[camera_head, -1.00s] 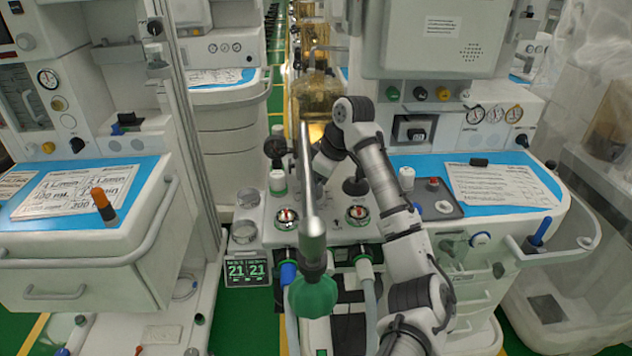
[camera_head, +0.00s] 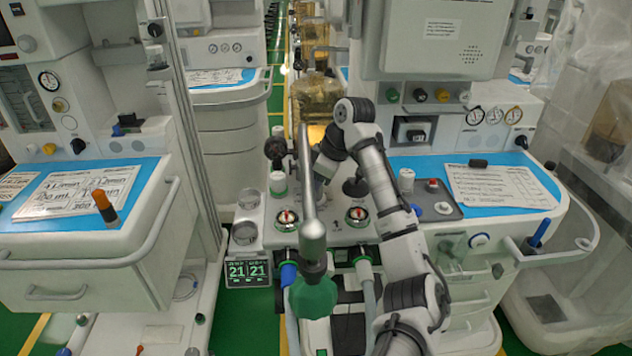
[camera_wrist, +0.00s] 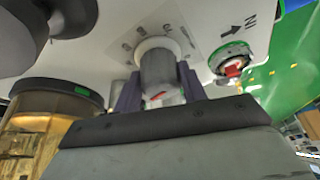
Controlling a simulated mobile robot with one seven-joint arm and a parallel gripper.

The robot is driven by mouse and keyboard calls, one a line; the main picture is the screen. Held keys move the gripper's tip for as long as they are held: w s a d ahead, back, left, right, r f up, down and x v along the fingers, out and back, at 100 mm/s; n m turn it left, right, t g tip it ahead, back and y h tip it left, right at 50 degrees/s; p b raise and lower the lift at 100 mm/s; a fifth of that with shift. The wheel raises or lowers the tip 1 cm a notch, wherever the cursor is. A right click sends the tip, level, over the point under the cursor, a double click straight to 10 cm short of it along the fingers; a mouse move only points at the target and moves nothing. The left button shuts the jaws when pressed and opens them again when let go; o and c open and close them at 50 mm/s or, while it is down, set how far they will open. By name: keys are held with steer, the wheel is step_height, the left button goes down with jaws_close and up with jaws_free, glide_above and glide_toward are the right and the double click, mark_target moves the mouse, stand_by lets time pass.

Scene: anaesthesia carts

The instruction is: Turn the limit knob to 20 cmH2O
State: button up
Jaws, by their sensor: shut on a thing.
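The limit knob (camera_wrist: 157,68) is a grey cylinder with a red mark on its near end, on a white panel in the wrist view. A printed scale lies around its base, too blurred to read. My gripper (camera_wrist: 160,88) has its dark purple fingers on either side of the knob and is shut on it. In the head view my arm reaches down to the machine's middle, behind an upright silver rod. The knob and fingertips cannot be made out there.
In the wrist view, a green-ringed port with a red centre (camera_wrist: 232,67) is right of the knob, and an amber canister (camera_wrist: 50,135) is at lower left. In the head view, the silver rod (camera_head: 308,190) with a green bag (camera_head: 313,297) stands before my arm. A small display (camera_head: 248,272) reads 21 and 21.

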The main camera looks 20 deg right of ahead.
steer(key=n+p, duration=0.1)
steer(key=n, duration=0.1)
steer(key=n+g+p, duration=0.1)
steer(key=p, duration=0.1)
steer(key=n+g+y+p, duration=0.1)
steer(key=n+p, duration=0.1)
steer(key=shift+w+r+n, duration=0.15)
steer(key=shift+r+n, duration=0.15)
steer(key=n+p, duration=0.1)
steer(key=n+g+p, duration=0.1)
steer(key=p, duration=0.1)
steer(key=shift+w+f+n+p, duration=0.1)
steer(key=shift+f+n+p, duration=0.1)
steer(key=shift+n+p, duration=0.15)
steer(key=shift+d+f, duration=0.1)
steer(key=o, duration=1)
steer(key=shift+v, duration=3.7)
